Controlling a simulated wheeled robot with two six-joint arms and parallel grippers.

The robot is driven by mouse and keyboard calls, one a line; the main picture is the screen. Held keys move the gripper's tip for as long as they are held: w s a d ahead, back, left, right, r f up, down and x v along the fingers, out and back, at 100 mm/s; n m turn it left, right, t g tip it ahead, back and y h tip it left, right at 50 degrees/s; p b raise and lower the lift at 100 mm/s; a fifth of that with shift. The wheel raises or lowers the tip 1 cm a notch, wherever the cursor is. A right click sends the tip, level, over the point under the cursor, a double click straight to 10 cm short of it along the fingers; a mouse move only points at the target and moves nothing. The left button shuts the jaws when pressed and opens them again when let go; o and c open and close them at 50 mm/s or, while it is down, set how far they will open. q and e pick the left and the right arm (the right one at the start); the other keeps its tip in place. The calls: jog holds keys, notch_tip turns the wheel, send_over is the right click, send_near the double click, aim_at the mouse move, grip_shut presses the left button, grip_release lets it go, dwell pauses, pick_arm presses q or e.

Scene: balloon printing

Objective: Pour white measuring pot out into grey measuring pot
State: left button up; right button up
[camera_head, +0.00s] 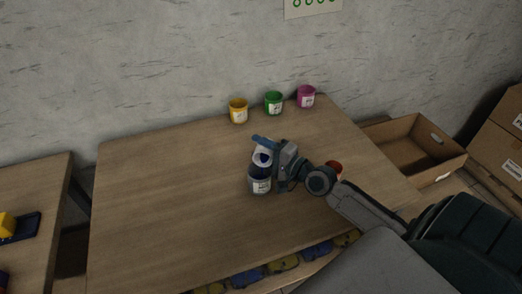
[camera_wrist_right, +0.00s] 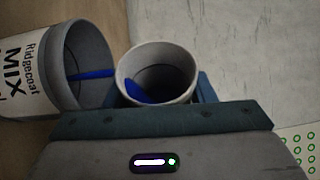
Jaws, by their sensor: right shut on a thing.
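The white measuring pot (camera_head: 262,158) is held by my right gripper (camera_head: 267,148) above the table and tilted, with blue paint inside. In the right wrist view the white pot (camera_wrist_right: 182,82) sits between the fingers, its mouth showing. The grey measuring pot (camera_head: 259,182) stands upright on the table, just in front of and below the white pot. In the wrist view the grey pot (camera_wrist_right: 90,45) is at the left, with a "Ridgecoat MIX" label. A blue streak (camera_wrist_right: 92,73) shows in its mouth, beside the white pot's rim. My left gripper is not in view.
Yellow (camera_head: 238,111), green (camera_head: 274,103) and magenta (camera_head: 306,97) pots stand at the table's back edge. A red pot (camera_head: 334,167) is partly hidden behind my right arm. An open cardboard box (camera_head: 411,147) is at the right. The left part of the table (camera_head: 165,195) is clear.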

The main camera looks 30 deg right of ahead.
jog(key=shift+s+a+r+n, duration=0.1)
jog(key=shift+r+n, duration=0.1)
jog(key=shift+n, duration=0.1)
dwell(0.7)
jog(key=shift+s+a+r+n+t+y+b, duration=0.15)
jog(key=shift+a+r+n+t+y+b, duration=0.1)
jog(key=shift+n+b, duration=0.6)
jog(key=shift+s+a+r+n+t+y+b, duration=0.1)
jog(key=shift+s+r+n+t+y+b, duration=0.15)
jog(key=shift+n+b, duration=0.65)
jog(key=shift+s+a+r+n+t+y+b, duration=0.1)
jog(key=shift+a+n+t+b, duration=0.2)
jog(key=shift+b, duration=1)
dwell(3.9)
